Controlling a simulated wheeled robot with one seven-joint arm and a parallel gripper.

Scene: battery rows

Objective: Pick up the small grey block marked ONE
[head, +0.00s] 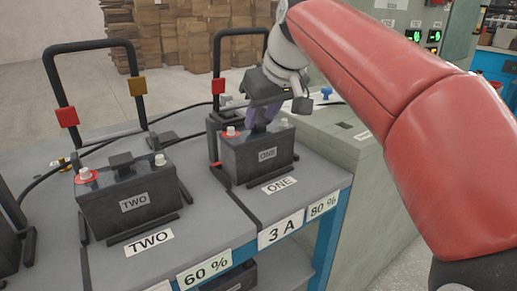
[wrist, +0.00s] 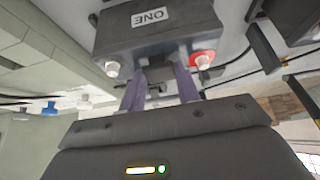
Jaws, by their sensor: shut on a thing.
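The small grey block marked ONE (head: 258,160) is a dark grey battery-like box with a white ONE label, a red-ringed post and a plain post on top. It stands at its place on the grey bench, behind the ONE bench label. My gripper (head: 263,116) is over its top, with purple fingers shut on its top middle part. In the wrist view the block (wrist: 155,42) fills the upper middle, and the fingers (wrist: 160,88) reach to it between the two posts. The grip itself is partly hidden. I cannot tell any gap under the block.
A similar block marked TWO (head: 128,203) stands to the left on the bench. A black frame with red and yellow clips (head: 95,85) rises behind it. Black cables run behind the blocks. A grey-green cabinet (head: 345,140) is on the right. Cardboard boxes (head: 180,40) are stacked far back.

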